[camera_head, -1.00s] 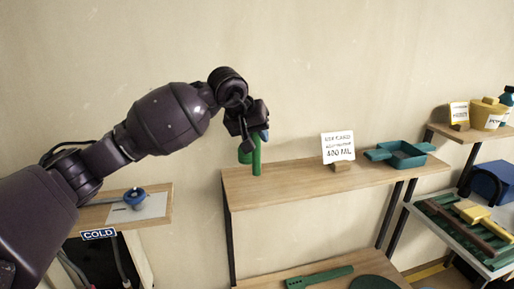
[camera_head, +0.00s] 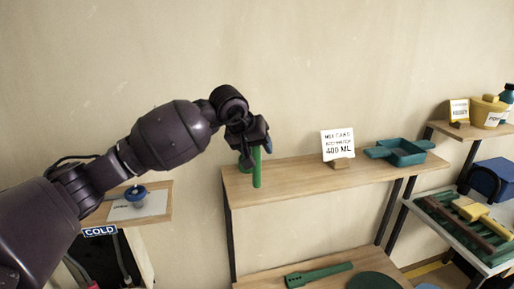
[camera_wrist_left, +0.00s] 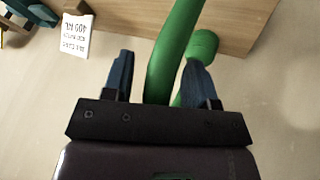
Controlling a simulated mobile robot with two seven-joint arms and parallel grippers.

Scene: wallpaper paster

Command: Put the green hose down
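The green hose (camera_head: 257,170) stands roughly upright at the left end of the upper wooden shelf (camera_head: 300,172), its lower end seeming to meet the shelf top. My left gripper (camera_head: 256,142) is at its upper part. In the left wrist view the hose (camera_wrist_left: 172,50) runs between the two blue-padded fingers of the gripper (camera_wrist_left: 160,75). A clear gap shows between the hose and the left-hand finger; the hose lies close to the other finger. A short green round part shows beside the hose. My right gripper is out of view.
A white 400 ML card (camera_head: 337,144) and a teal tray (camera_head: 403,153) stand further right on the shelf. A blue-topped valve (camera_head: 135,195) sits on a board at left, above a COLD label. The shelf between hose and card is clear.

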